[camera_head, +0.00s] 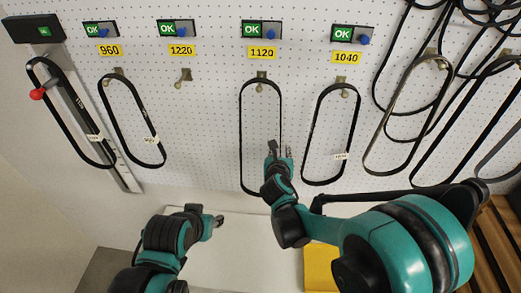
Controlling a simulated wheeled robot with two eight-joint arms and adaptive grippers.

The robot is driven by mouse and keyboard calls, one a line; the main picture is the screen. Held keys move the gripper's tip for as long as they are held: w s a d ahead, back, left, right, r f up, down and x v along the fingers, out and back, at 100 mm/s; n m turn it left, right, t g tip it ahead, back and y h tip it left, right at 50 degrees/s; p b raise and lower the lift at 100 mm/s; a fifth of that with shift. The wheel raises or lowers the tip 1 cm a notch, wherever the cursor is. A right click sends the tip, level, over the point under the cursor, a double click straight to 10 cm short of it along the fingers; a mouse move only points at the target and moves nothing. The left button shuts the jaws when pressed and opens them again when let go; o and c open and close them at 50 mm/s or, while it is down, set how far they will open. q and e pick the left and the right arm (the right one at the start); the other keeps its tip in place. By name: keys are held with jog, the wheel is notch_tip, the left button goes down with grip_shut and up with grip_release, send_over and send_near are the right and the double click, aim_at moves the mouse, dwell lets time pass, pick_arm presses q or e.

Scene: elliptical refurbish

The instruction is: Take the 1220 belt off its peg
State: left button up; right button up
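The yellow 1220 label (182,50) is on the pegboard, second from the left. The peg below it (184,75) is bare, with no belt on it. A black belt (241,130) hangs as a long loop from the peg under the 1120 label (262,52). My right gripper (279,150) is at that loop's lower right side, with its two fingers apart. The strand seems to run down to the fingers; I cannot tell whether they touch it. My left gripper (216,222) is low, left of centre, away from the belts; its finger opening is unclear.
Belts hang under the 960 label (110,50) and the 1040 label (346,56). A belt (100,158) loops around a slanted metal gauge with a red knob (37,94). Several larger belts crowd the right. A pale surface (240,255) with a yellow block (320,265) lies below.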

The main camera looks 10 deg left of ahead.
grip_shut()
jog(key=shift+r, duration=0.15)
dwell(0.4)
jog(key=shift+s+r+b, duration=0.15)
jog(key=shift+r+b, duration=0.1)
jog(key=shift+b, duration=0.1)
notch_tip(320, 180, up, 6)
jog(key=shift+f, duration=0.1)
jog(key=s+b, duration=0.2)
jog(key=s, duration=1.7)
jog(key=shift+s+r, duration=0.2)
jog(key=shift+s, duration=0.15)
